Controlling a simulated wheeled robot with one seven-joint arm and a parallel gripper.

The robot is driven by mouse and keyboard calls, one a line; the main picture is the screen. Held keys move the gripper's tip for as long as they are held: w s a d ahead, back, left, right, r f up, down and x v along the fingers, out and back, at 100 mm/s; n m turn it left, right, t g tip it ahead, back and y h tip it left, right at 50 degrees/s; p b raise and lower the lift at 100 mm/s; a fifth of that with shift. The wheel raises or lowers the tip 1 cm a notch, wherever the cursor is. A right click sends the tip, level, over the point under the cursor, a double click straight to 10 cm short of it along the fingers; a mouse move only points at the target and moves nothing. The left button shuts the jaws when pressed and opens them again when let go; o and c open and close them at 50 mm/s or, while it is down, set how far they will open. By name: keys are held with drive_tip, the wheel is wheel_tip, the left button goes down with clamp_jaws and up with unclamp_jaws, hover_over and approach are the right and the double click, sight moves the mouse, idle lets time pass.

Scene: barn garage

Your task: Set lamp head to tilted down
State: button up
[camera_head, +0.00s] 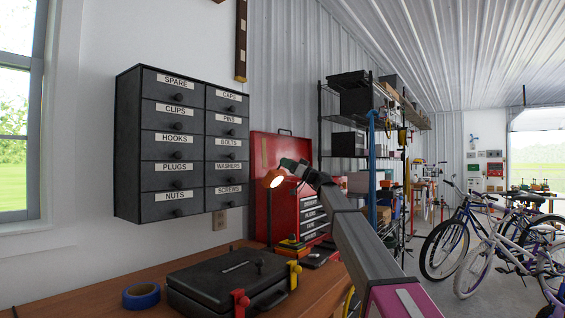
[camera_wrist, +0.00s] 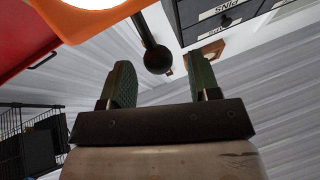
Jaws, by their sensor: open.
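The lamp stands on the workbench, with an orange head (camera_head: 272,178) that is lit and a thin dark stem below it. In the head view the glowing opening faces toward the camera and somewhat down. My gripper (camera_head: 287,163) is open, just above and right of the lamp head. In the wrist view the orange rim and bright inside of the lamp head (camera_wrist: 88,26) fill the top left. A dark rod with a round black end (camera_wrist: 157,59) shows beyond the gap between the green fingers of my gripper (camera_wrist: 162,72). Contact cannot be told.
A red toolbox (camera_head: 265,151) stands close behind the lamp. A black case (camera_head: 222,281) and blue tape (camera_head: 141,295) lie on the wooden workbench (camera_head: 75,291). A labelled drawer cabinet (camera_head: 159,215) hangs on the wall. Bicycles (camera_head: 480,240) stand at the right.

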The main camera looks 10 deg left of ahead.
drive_tip(key=v, duration=0.7)
